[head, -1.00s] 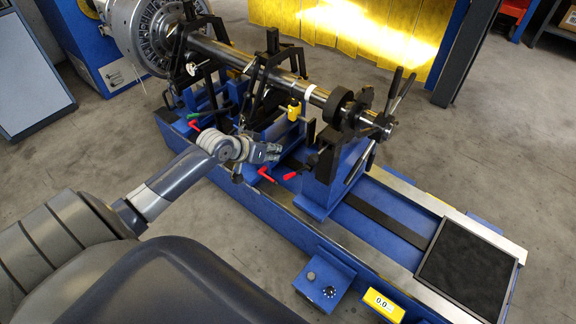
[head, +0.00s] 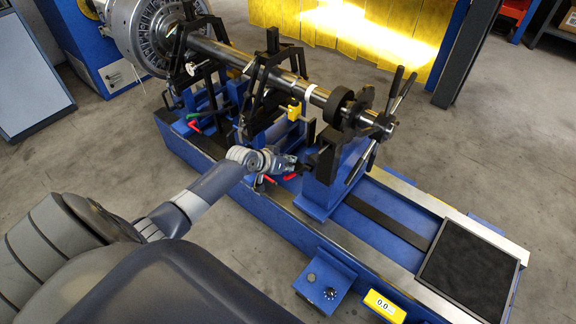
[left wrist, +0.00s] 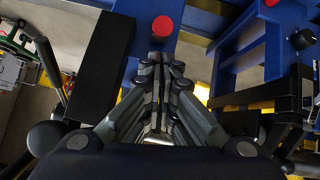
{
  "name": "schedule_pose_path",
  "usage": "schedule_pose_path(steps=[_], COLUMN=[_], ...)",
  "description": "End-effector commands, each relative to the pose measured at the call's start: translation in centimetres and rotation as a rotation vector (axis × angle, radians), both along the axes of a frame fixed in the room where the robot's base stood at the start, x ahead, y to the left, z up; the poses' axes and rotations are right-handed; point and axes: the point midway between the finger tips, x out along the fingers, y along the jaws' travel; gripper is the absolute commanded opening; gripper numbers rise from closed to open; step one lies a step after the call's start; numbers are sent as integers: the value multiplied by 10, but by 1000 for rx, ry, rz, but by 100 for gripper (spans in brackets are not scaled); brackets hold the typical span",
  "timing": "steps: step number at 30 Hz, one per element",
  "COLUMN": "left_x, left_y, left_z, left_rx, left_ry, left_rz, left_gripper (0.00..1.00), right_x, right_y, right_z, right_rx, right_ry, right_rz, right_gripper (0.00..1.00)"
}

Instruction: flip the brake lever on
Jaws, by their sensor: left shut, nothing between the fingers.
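My left gripper (head: 290,163) reaches over the blue machine bed, close to the right pedestal. It is shut and empty; its closed fingers show in the left wrist view (left wrist: 162,78). A red lever handle (head: 290,177) shows just below the fingertips, and another red handle (head: 269,179) is partly behind the gripper. In the left wrist view a round red end (left wrist: 162,26) lies just ahead of the fingertips, with a small gap in the picture. I cannot tell which handle is the brake lever, nor its position. My right gripper is not in view.
A long shaft with a rotor (head: 158,35) lies across black supports above the arm. The blue right pedestal (head: 330,185) stands close to the gripper's right. A green handle (head: 194,115) is further left. A yellow display (head: 384,305) and black pad (head: 468,268) are at lower right.

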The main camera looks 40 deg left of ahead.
Motion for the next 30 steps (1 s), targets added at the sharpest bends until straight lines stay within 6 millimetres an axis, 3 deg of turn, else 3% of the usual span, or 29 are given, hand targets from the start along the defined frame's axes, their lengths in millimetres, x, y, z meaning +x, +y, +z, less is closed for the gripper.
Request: schedule_pose_path(steps=[30], left_x=[-8], left_y=[-1], left_z=[-12], left_rx=[0], left_ry=[0], left_rz=[1], left_gripper=[0], right_x=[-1], right_y=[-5], right_z=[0], right_rx=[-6], right_ry=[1], right_rz=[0], right_gripper=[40])
